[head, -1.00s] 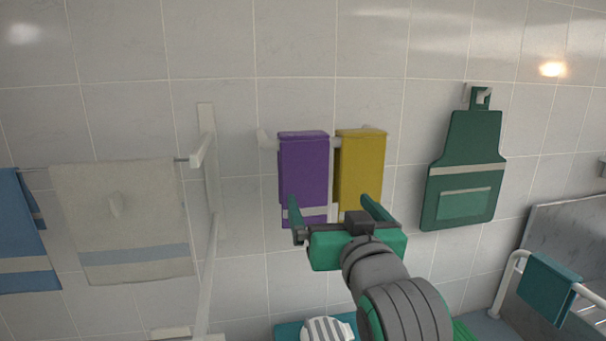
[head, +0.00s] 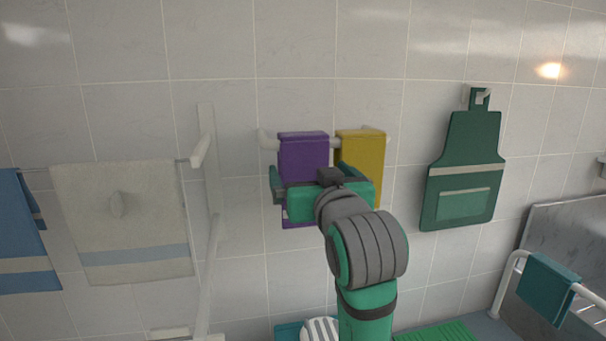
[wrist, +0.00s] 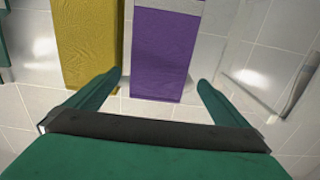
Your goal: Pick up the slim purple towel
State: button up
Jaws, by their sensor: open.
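The slim purple towel (head: 303,157) hangs from a short white rail on the tiled wall. It has a pale stripe near one end, seen in the wrist view on the towel (wrist: 160,55). My gripper (head: 322,190) is in front of the towel in the head view and hides its lower middle. In the wrist view my gripper (wrist: 160,82) is open and empty, with one finger on each side of the purple towel's near end. I cannot tell how far the towel lies beyond the fingertips.
A yellow towel (head: 361,148) hangs close beside the purple one; it also shows in the wrist view (wrist: 88,45). A white post (head: 208,160) and a cream towel (head: 120,215) are on the left. A green apron (head: 466,165) hangs on the right.

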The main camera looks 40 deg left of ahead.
aim_at(306, 165)
jog(key=x, duration=0.3)
jog(key=shift+w, duration=0.1)
jog(key=shift+w+a, duration=0.1)
jog(key=shift+w, duration=0.05)
jog(key=c, duration=0.8)
jog(key=shift+c, duration=1.4)
